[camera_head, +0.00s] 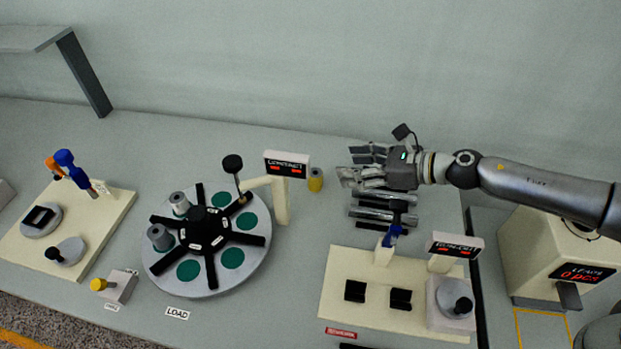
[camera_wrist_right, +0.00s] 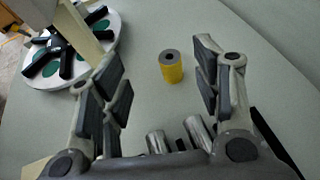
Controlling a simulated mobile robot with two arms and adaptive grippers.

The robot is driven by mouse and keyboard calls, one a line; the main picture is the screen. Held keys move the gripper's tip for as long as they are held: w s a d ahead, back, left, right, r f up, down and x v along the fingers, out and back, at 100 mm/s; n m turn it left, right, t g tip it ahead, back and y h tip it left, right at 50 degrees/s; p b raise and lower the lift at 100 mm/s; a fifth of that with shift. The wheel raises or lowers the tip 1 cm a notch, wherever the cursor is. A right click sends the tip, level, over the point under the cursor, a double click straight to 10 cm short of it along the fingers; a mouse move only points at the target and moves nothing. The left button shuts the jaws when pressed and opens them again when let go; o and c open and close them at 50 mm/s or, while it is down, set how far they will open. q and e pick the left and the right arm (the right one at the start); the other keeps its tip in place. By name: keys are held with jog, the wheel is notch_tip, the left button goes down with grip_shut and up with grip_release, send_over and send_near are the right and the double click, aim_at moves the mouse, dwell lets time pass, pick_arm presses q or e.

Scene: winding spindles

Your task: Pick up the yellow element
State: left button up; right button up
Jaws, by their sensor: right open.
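The yellow element (camera_head: 315,179) is a small upright cylinder with a grey top. It stands on the table just right of the post of the "CONVEYOR"-like display sign. In the right wrist view the yellow element (camera_wrist_right: 171,66) stands ahead of the fingertips, between the two fingers' lines, with a dark hole in its top. My right gripper (camera_head: 352,167) is open and empty, to the right of the yellow element and apart from it. Its spread fingers also show in the right wrist view (camera_wrist_right: 160,75). My left gripper is not in view.
A round turntable (camera_head: 262,250) with green spots, black arms and two grey cylinders stands left. A display sign (camera_head: 287,165) on a cream post (camera_head: 281,203) is close to the yellow element. Metal rods (camera_head: 383,215) lie below my right gripper. A cream fixture board (camera_head: 340,272) stands in front.

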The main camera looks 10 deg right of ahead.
aim_at(318, 174)
jog(key=f, duration=0.1)
jog(key=f+b, duration=0.2)
jog(key=shift+w+f, duration=0.25)
jog(key=shift+f, duration=0.05)
jog(key=shift+s+f, duration=0.1)
jog(key=shift+s, duration=0.05)
jog(key=shift+a, duration=0.4)
jog(key=x, duration=0.4)
jog(key=shift+w+d+p, duration=0.2)
jog(key=shift+w+p, duration=0.05)
jog(key=shift+p, duration=0.15)
jog(key=shift+w+a+f, duration=0.35)
jog(key=shift+w+a, duration=0.05)
jog(key=shift+a, duration=0.1)
jog(key=shift+w+d+p+x, duration=0.1)
jog(key=shift+p+x, duration=0.15)
jog(key=shift+x, duration=0.95)
jog(key=shift+w+d+p+x, duration=0.15)
jog(key=shift+p+x, duration=0.1)
jog(key=shift+x, duration=0.9)
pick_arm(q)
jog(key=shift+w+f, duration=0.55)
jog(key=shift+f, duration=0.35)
pick_arm(e)
jog(key=shift+s+f, duration=0.1)
